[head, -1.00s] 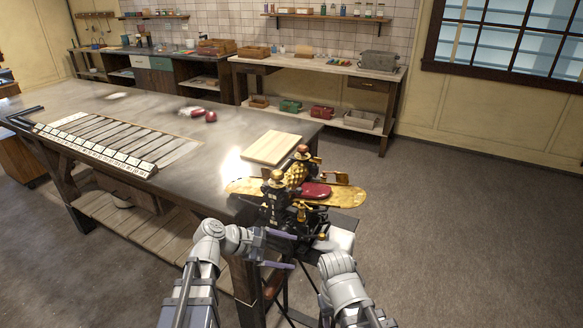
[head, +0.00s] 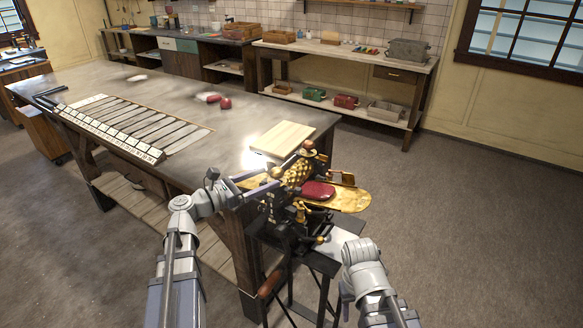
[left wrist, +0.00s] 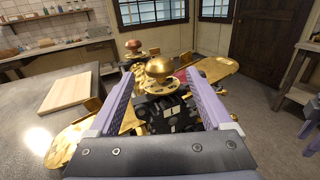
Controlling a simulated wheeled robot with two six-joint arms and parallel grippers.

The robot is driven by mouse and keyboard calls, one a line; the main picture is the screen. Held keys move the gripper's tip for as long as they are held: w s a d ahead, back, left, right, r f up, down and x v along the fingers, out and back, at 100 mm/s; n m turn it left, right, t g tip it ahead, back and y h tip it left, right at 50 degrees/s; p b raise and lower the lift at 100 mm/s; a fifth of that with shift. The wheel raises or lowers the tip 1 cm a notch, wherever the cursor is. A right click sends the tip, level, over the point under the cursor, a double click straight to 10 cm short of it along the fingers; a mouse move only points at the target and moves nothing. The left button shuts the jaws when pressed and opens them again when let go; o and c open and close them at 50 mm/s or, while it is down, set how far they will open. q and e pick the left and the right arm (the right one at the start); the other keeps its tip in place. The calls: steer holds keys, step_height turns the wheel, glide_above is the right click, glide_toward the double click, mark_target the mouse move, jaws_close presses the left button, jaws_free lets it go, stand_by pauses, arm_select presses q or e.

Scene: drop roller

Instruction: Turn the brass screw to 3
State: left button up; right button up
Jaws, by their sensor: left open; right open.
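The brass screw has a round brass knob above a flat brass disc (left wrist: 163,90). It stands on a dark machine with brass parts (head: 290,215), at the near right corner of the large table. In the left wrist view the knob (left wrist: 159,67) shows between the two purple fingers of my left gripper (left wrist: 160,78), with space on both sides. My left gripper (head: 270,180) is open and empty at the machine's left side in the head view. Marks on the disc are too small to read.
A pale wooden board (head: 281,139) lies on the large table (head: 190,110) behind the machine. A red pad (head: 317,190) rests on the machine's brass plate (head: 349,201). A row of flat bars (head: 130,143) lies on the table's left. The floor right of the machine is clear.

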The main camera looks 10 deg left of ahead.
mark_target(283, 171)
arm_select(q)
steer(key=x, duration=0.7)
steer(key=shift+w+d, duration=0.25)
jaws_close()
stand_by(0.6)
steer(key=shift+n, duration=0.3)
